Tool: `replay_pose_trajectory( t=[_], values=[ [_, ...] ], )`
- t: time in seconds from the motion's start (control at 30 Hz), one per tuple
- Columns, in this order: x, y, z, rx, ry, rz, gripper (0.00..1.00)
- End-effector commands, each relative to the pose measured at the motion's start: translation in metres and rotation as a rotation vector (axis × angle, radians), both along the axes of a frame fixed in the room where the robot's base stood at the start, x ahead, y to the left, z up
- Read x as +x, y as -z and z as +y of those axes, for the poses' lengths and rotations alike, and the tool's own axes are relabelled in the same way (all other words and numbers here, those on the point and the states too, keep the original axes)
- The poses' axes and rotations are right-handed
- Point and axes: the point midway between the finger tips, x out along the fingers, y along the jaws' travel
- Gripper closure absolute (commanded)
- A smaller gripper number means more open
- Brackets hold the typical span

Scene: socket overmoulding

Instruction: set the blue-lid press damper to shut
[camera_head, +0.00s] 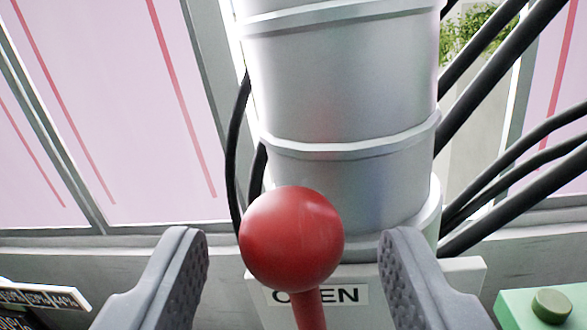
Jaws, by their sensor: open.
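The damper's lever shows as a red ball knob (292,240) on a red stem (311,311), at the lower middle of the view. My gripper (293,262) is open. One finger is left of the knob and one is right of it, with a gap on both sides, and neither touches it. Behind the knob is a white plate with a label (345,294) that reads OPEN, partly hidden by the knob and stem. A wide silver duct (345,90) rises behind the knob. The lever's base and any blue lid are out of view.
Black cables (512,80) run down at the right of the duct, and another hangs at its left. A green box with a round green button (551,305) is at the lower right. A dark panel with a white label (42,296) is at the lower left. Pink windows stand behind.

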Motion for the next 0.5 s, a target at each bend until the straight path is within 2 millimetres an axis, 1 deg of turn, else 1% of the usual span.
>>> replay_pose_trajectory(
  t=[0.03,0.23,0.33,0.5],
  values=[
    [0.007,-0.002,0.000,0.000,-0.001,0.000,0.49],
    [0.024,-0.002,-0.003,-0.001,-0.001,-0.001,0.49],
    [0.029,-0.001,-0.004,-0.001,-0.002,0.000,0.49],
    [0.031,-0.001,-0.004,-0.001,-0.001,-0.001,0.49]
  ],
)
